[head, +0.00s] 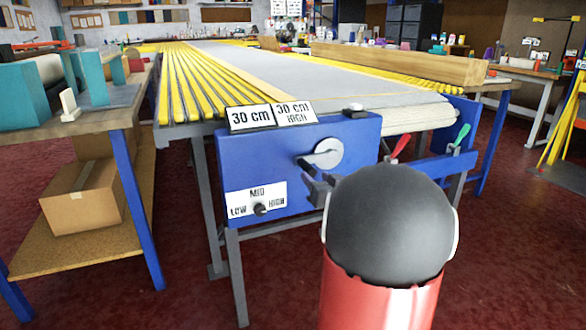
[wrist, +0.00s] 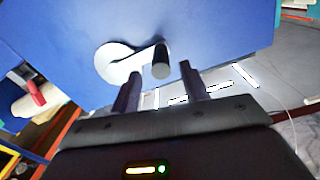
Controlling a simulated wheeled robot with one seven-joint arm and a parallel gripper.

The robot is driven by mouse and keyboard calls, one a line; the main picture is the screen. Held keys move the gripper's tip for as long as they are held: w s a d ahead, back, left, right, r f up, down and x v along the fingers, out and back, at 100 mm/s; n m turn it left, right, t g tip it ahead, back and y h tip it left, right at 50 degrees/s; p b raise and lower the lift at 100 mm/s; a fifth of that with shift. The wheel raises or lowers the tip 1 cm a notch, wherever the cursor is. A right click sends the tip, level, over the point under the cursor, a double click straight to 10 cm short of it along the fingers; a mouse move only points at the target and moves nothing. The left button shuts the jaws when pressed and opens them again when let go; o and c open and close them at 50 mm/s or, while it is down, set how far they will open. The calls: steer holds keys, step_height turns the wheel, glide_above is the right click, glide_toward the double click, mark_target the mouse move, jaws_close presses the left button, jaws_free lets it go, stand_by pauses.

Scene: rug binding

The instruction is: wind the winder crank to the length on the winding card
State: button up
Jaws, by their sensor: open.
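The winder is a blue box (head: 300,165) at the end of the long table. Its crank has a pale round disc (head: 327,153) and a short dark handle (head: 305,162) on the disc's left side. In the wrist view the disc (wrist: 115,65) and handle (wrist: 160,64) are just ahead of my gripper (wrist: 159,72). The handle appears between the open fingertips; I cannot tell whether they touch it. In the head view my gripper (head: 317,187) is just below the handle, partly hidden by my arm. A winding card (head: 296,113) reads "30 cm HIGH"; a sign beside it (head: 250,117) reads "30 cm".
A black knob (head: 259,209) on a LOW/MID/HIGH plate is lower left on the box. A small button-like piece (head: 355,109) sits on top. Red (head: 400,146) and green (head: 462,134) handled levers stand at the right. A workbench (head: 128,120) stands left.

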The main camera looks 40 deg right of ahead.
mark_target(306, 167)
steer(key=x, duration=0.7)
steer(key=shift+c, duration=0.4)
jaws_close()
